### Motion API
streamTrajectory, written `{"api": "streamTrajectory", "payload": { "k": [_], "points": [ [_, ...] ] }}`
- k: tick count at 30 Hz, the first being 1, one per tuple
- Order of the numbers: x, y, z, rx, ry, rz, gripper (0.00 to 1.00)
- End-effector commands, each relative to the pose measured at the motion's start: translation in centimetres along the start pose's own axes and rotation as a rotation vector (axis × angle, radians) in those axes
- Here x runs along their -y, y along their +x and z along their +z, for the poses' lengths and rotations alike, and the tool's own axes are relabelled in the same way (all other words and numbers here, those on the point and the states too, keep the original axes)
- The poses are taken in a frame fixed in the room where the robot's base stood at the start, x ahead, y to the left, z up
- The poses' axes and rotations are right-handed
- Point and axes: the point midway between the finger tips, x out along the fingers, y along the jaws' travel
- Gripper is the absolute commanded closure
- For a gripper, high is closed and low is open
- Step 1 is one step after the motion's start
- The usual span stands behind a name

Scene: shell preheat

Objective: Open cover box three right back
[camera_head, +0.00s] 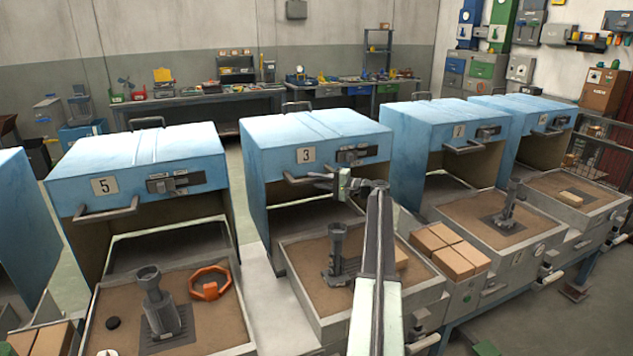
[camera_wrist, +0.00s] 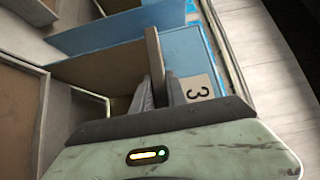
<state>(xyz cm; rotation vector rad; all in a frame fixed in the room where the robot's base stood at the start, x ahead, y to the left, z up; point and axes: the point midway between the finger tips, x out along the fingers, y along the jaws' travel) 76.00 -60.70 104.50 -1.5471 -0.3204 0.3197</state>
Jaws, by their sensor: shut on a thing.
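The blue cover of box three (camera_head: 315,130), marked with a "3" plate, stands raised behind its tray, its hollow front facing forward. The plate also shows in the wrist view (camera_wrist: 198,90). Its grey handle (camera_head: 296,180) sticks out below the plate. My gripper (camera_head: 326,183) reaches up from the front to this handle. In the wrist view my gripper (camera_wrist: 160,90) is shut on the handle bar (camera_wrist: 154,58), which runs between the fingers. Box three's sand-coloured tray (camera_head: 312,296) lies open in front, holding a grey pillar-like part (camera_head: 339,255). My arm hides part of the tray.
Box five's blue cover (camera_head: 135,165) stands to the left and box seven's blue cover (camera_head: 445,125) close to the right, both raised. Brown blocks (camera_head: 450,250) sit between the trays. An orange ring (camera_head: 210,283) lies in box five's tray. Workbenches line the back wall.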

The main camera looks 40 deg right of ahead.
Motion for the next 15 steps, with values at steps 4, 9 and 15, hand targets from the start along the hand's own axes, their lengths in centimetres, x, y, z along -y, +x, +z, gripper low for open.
{"api": "streamTrajectory", "payload": {
  "k": [4, 9, 15],
  "points": [
    [-0.03, -0.07, -0.02, -0.001, 0.0, 0.001, 1.0],
    [-0.03, -0.22, -0.06, -0.002, 0.001, 0.001, 0.6],
    [-0.03, -0.36, -0.12, -0.003, 0.0, 0.001, 0.6]
  ]
}}
